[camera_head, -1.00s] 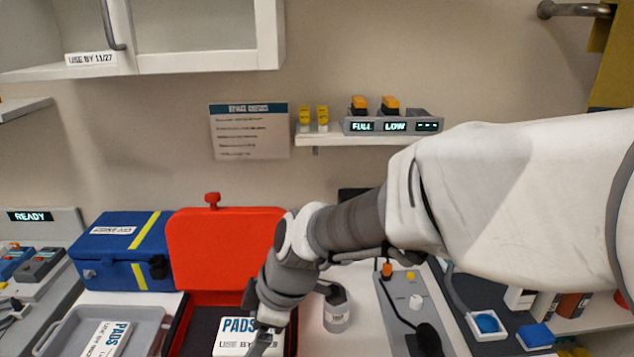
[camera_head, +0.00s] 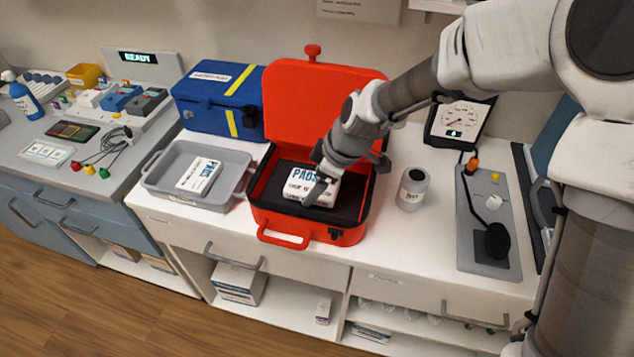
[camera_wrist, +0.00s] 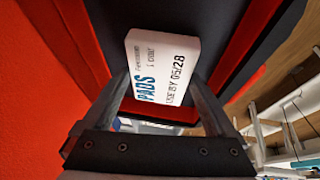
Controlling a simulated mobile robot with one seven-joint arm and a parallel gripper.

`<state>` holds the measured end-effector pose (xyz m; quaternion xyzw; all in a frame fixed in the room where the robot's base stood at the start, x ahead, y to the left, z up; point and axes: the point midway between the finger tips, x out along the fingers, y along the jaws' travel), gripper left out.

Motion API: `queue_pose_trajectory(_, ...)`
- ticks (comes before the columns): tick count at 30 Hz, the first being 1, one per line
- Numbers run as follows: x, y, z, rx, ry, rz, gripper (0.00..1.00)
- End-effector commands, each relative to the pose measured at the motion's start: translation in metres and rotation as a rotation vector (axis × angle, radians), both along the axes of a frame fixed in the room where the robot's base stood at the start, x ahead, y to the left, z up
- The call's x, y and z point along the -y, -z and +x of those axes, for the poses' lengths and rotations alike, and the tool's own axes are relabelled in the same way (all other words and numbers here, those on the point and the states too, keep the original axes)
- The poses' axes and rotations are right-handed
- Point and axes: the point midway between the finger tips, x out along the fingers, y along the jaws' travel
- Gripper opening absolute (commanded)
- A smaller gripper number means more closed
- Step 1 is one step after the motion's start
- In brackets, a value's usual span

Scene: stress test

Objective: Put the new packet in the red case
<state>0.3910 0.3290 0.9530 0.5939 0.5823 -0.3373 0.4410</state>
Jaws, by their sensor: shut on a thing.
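The red case (camera_head: 305,228) stands open on the white counter, its lid raised at the back. A white packet marked PADS (camera_head: 297,185) is inside the case, over its dark lining. In the wrist view the packet (camera_wrist: 160,65) reads USE BY 05/28 and sits between the two fingers. My gripper (camera_head: 318,188) reaches down into the case and is shut on this packet. I cannot tell whether the packet touches the case floor. A second PADS packet (camera_head: 198,175) lies in the grey tray (camera_head: 163,197) left of the case; its date is too small to read.
A blue case (camera_head: 215,98) stands behind the tray. Bare counter shows around the jar.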

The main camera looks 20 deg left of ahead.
Motion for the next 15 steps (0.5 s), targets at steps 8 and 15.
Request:
queue_pose_trajectory(8, -0.0001, 0.0073, -0.0001, 0.001, -0.001, 0.0, 0.33)
queue_pose_trajectory(15, 0.0001, 0.0153, -0.0002, 0.0, -0.001, 0.0, 0.33)
